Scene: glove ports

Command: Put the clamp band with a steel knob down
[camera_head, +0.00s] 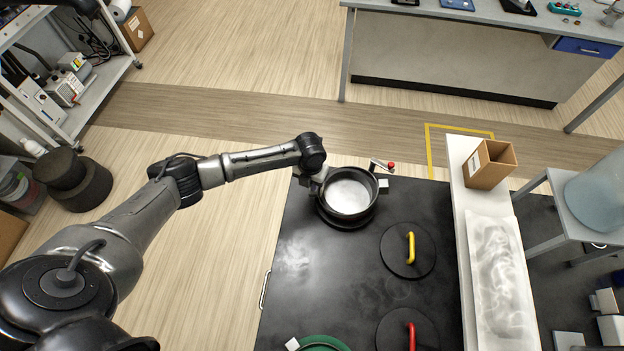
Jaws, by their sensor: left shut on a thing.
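A round dark clamp band (374,203) with light blocks at its sides is at the far end of the black panel (300,255). Its middle is open and shows a pale grey surface (348,196). I cannot make out a steel knob. My left gripper (318,183) is at the band's left side and shut on it, its fingers mostly hidden by the wrist. I cannot tell whether the band touches the panel. My right gripper is out of view.
Two black round covers lie on the panel, one with a yellow handle (411,248), one with a red handle (412,337). A green ring (320,343) is at the near edge. A white shelf at right holds an open cardboard box (490,165). The panel's left middle is clear.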

